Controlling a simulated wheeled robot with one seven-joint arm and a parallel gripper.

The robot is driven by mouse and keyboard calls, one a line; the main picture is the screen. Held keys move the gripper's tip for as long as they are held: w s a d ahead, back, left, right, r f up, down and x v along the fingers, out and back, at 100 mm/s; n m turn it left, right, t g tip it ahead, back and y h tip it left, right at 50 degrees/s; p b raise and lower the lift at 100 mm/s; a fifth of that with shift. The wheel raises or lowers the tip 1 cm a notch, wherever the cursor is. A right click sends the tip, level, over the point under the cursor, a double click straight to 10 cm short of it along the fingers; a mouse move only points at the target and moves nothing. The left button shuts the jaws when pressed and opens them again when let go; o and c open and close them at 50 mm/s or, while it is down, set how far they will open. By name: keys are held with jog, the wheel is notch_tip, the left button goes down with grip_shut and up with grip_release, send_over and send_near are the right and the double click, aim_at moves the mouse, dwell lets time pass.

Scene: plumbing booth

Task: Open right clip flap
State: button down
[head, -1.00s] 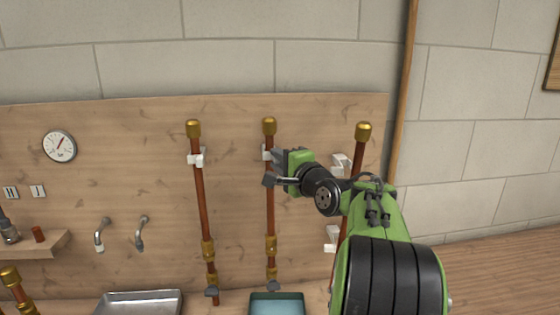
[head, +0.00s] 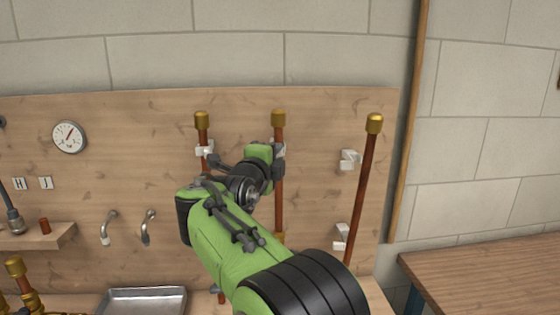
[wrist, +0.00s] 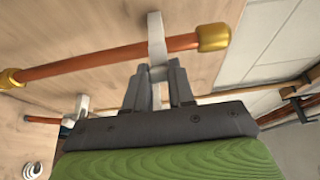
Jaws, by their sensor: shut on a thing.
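Three copper pipes with brass caps stand against the wooden board in the head view: left (head: 202,130), middle (head: 279,185) and right (head: 364,180). My gripper (head: 278,152) is at the upper part of the middle pipe. In the wrist view its dark fingers (wrist: 158,82) are shut on a pale clip flap (wrist: 156,40) beside a capped copper pipe (wrist: 110,53). The middle clip is mostly hidden by my gripper in the head view. White clips, upper (head: 348,160) and lower (head: 342,231), show just left of the right pipe.
A white clip (head: 204,150) is on the left pipe. A gauge (head: 69,137), a small shelf (head: 40,238) and two taps (head: 148,227) are to the left. A metal tray (head: 143,300) lies below. A wooden table (head: 490,275) stands at the right.

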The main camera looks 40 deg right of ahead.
jog(key=shift+w+a+m+g+h+p, duration=0.25)
jog(key=shift+m+g+h+p, duration=0.35)
jog(key=shift+g, duration=0.55)
jog(key=shift+w+a+m+g+h+p, duration=0.3)
jog(key=shift+m+g+p, duration=0.4)
jog(key=shift+m+g, duration=0.4)
jog(key=shift+w+a+m+g+h+p, duration=0.35)
jog(key=shift+m+g+p, duration=0.3)
jog(key=shift+g, duration=0.6)
jog(key=shift+s+d, duration=0.1)
jog(key=c, duration=1)
grip_release()
jog(key=shift+d, duration=0.1)
jog(key=shift+o, duration=0.2)
jog(key=s+a, duration=0.1)
jog(key=a, duration=1.4)
jog(key=shift+s+a+g, duration=0.35)
jog(key=shift+s+g, duration=0.05)
